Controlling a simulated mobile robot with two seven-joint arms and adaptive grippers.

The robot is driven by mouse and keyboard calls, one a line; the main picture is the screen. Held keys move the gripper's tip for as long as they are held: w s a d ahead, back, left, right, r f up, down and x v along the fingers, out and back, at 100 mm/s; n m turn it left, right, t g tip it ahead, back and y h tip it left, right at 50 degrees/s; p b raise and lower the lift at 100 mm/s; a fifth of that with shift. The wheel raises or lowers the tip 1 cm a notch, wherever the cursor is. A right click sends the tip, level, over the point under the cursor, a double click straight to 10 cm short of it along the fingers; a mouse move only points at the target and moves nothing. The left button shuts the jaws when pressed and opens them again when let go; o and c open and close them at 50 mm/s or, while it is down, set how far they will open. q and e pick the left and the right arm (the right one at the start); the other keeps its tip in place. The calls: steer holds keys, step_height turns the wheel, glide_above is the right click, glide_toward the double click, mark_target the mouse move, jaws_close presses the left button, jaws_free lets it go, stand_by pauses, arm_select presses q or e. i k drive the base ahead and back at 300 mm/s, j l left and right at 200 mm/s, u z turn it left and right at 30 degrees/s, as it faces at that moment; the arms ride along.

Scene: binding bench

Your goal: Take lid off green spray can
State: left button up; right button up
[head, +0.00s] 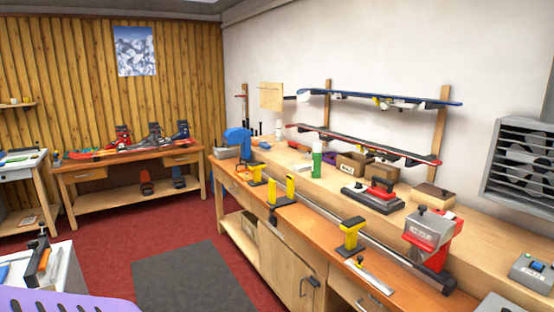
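The green spray can (316,165) stands upright on the long wooden bench, right of the blue machine and in front of the cardboard boxes. Its white lid (317,147) sits on top of the can. Neither of my grippers shows in the head view, so nothing of mine is seen near the can.
Cardboard boxes (353,166) stand right of the can. A black and red tool (373,196), a yellow clamp (352,234) and a red-grey machine (430,232) occupy the bench. Red floor and a grey mat (193,280) lie clear in front.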

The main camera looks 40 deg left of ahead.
mark_target(317, 147)
steer(key=u, duration=1.2)
steer(key=i+j+u, duration=0.45)
steer(key=i, duration=0.15)
steer(key=i+j+u, duration=0.35)
steer(key=i, duration=0.35)
steer(key=i+u, duration=0.35)
steer(key=i, duration=0.4)
steer(key=i+z, duration=0.35)
steer(key=i+j+z, duration=0.2)
steer(key=i+z, duration=0.15)
steer(key=i+j+z, duration=0.5)
steer(key=z, duration=0.25)
steer(key=i+j+z, duration=0.25)
steer(key=z, duration=0.2)
steer(key=i+j+z, duration=0.15)
steer(key=j+z, duration=0.25)
steer(key=l, duration=0.1)
